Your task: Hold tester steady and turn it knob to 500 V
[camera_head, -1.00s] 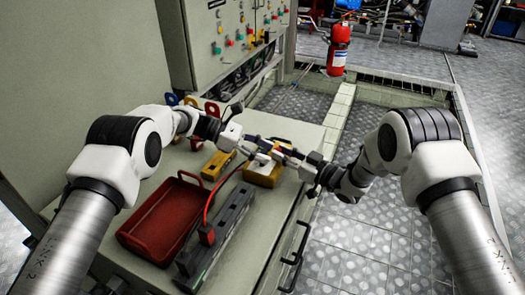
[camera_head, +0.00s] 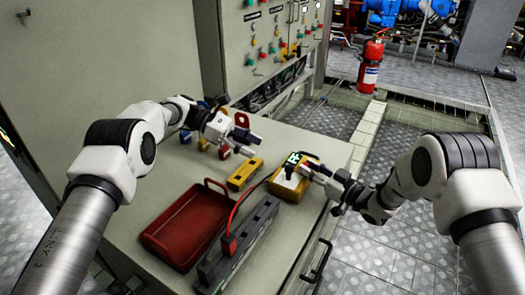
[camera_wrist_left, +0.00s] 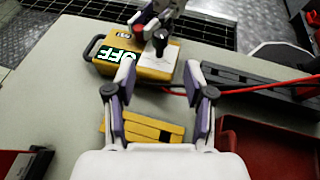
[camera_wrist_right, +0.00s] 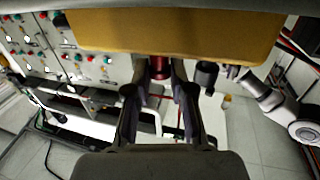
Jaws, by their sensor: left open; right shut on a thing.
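The tester (camera_head: 289,188) is a yellow box with a white top face and a lit green display, lying near the table's right edge. In the left wrist view the tester (camera_wrist_left: 165,70) shows OFF on its display (camera_wrist_left: 122,56), and a black knob-like post (camera_wrist_left: 160,40) stands on the white face. My right gripper (camera_head: 306,170) is at the tester, shut around its upright red post (camera_wrist_right: 160,68); the black post (camera_wrist_right: 206,75) stands beside it. My left gripper (camera_head: 248,152) is open and empty, to the left of the tester and apart from it.
A yellow block (camera_head: 244,174) lies below my left gripper. A red tray (camera_head: 150,240) and a long grey bar unit (camera_head: 262,222) with a red lead lie nearer. Coloured shackle-like pieces (camera_head: 186,137) stand by the cabinet (camera_head: 240,40). A fire extinguisher (camera_head: 371,68) stands beyond.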

